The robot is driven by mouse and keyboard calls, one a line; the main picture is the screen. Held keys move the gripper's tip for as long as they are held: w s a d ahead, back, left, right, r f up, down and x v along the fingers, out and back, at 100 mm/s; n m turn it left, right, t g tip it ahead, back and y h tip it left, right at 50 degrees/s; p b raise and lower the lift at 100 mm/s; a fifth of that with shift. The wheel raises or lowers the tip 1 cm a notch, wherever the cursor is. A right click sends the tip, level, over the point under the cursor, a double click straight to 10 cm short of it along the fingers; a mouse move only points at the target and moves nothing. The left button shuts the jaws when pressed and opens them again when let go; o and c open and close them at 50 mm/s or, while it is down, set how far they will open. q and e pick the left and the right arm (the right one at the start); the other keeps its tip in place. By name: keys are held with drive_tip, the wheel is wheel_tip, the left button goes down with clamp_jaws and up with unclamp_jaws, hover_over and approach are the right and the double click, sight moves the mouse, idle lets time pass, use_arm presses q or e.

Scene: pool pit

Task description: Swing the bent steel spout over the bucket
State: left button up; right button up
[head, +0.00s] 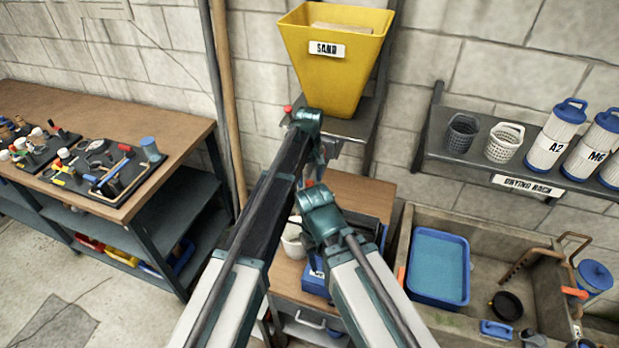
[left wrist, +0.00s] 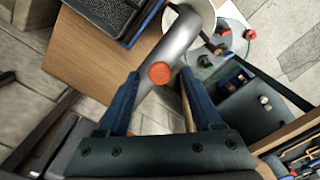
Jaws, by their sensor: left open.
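In the left wrist view the steel spout (left wrist: 176,45) is a grey tube with an orange-red end. It lies between the two blue fingers of my left gripper (left wrist: 160,88), with gaps visible beside it, so the jaws are open around or over it. In the head view my left gripper (head: 317,165) is below the yellow sand hopper (head: 335,65), largely covered by my arm, and the spout cannot be made out clearly. A white bucket (head: 292,238) shows partly behind my arm. Whether the spout's mouth is over the bucket cannot be told. My right gripper is not visible.
A wooden workbench (head: 160,125) with tool boards stands left, beside a vertical pole (head: 228,100). A blue box (head: 315,278) is near the bucket. A stone sink (head: 400,240) with a blue tray (head: 440,262) and a drying rack (head: 455,165) are right.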

use_arm(q)
wheel_tip(320, 180, up, 13)
drive_tip(key=p, duration=1.2)
drive_tip(key=shift+p, duration=0.3)
drive_tip(key=s+a+m, duration=0.4)
drive_tip(key=s+a, duration=1.7)
drive_tip(key=s, duration=0.3)
drive_tip(key=s+d+f+m+b, duration=0.2)
drive_tip(key=d+f+b, duration=0.3)
drive_tip(key=f+b, duration=0.4)
drive_tip(key=s+d+f+m+y+b, duration=0.1)
drive_tip(key=s+d+f+m+b, duration=0.1)
drive_tip(key=d+f+b, duration=0.3)
wheel_tip(320, 180, down, 4)
drive_tip(key=s+b, duration=0.1)
drive_tip(key=b, duration=0.3)
drive_tip(key=shift+s+d, duration=0.3)
